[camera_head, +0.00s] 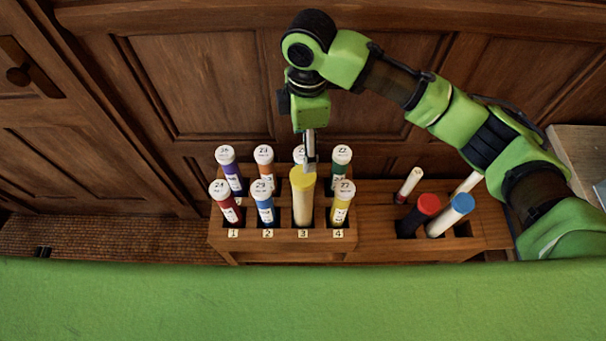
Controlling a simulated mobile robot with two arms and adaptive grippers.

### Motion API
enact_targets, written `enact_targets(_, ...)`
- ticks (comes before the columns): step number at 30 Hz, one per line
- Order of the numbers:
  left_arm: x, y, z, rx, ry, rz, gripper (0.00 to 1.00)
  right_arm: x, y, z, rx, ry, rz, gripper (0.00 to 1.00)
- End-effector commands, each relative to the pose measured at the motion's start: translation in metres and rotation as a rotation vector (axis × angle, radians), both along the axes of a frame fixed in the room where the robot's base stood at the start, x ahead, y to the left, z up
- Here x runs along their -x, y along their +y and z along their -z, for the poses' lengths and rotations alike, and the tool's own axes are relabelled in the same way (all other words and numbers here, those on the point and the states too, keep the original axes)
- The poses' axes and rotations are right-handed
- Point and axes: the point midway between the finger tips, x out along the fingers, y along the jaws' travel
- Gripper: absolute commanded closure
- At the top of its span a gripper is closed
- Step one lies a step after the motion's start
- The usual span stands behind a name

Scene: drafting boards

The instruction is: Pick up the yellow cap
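The yellow cap (302,179) sits on top of a thick tan tube (303,209), which stands upright in the front row of the wooden rack at the slot labelled 3. My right arm comes in from the right, and its gripper (310,163) points down at the far edge of the cap. The fingertips overlap the cap's rear edge in the picture. I cannot tell whether they touch it, or whether the fingers are open or shut, because they show edge-on. My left gripper is not in view.
Several numbered tubes with white tops stand close around the capped tube in the rack (285,246). To the right, a wooden holder (377,222) bears a red-capped tube (428,205), a blue-capped tube (462,203) and slimmer sticks. Wooden panels rise behind. A green surface (300,305) lies in front.

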Motion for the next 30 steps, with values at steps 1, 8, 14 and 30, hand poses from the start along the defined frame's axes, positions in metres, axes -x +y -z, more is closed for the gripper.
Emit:
enact_targets(1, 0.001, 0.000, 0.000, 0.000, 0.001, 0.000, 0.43, -0.003, -0.003, -0.003, 0.014, -0.002, -0.007, 0.35)
enact_targets(8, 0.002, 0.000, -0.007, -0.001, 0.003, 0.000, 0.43, -0.003, -0.006, 0.020, 0.028, 0.006, -0.011, 0.35)
enact_targets(14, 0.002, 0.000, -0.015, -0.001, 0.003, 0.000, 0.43, -0.003, -0.006, 0.059, 0.025, 0.003, -0.010, 0.35)
enact_targets(30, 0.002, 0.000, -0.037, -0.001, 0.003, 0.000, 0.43, -0.002, 0.001, 0.118, 0.024, 0.002, -0.011, 0.35)
